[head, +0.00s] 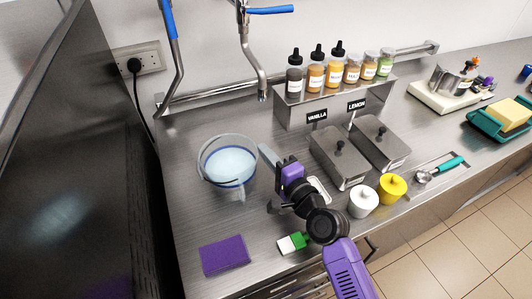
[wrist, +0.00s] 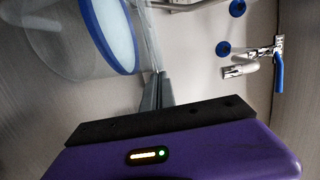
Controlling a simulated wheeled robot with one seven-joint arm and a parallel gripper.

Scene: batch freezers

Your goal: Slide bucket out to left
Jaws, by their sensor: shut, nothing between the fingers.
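A clear bucket (head: 228,167) with a blue band and pale liquid stands on the steel counter, left of centre. My gripper (head: 266,154) is just to the right of the bucket, with its fingers closed together and nothing between them. In the wrist view the bucket (wrist: 95,50) fills the upper left, and my gripper's fingers (wrist: 157,88) reach close beside its right wall. I cannot tell whether they touch it. The bucket's front spout or handle shows toward the counter's front edge.
A faucet (head: 260,80) hangs behind. Steel lidded containers (head: 340,160) stand to the right. A dark panel (head: 75,170) bounds the left; some bare counter lies before it.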

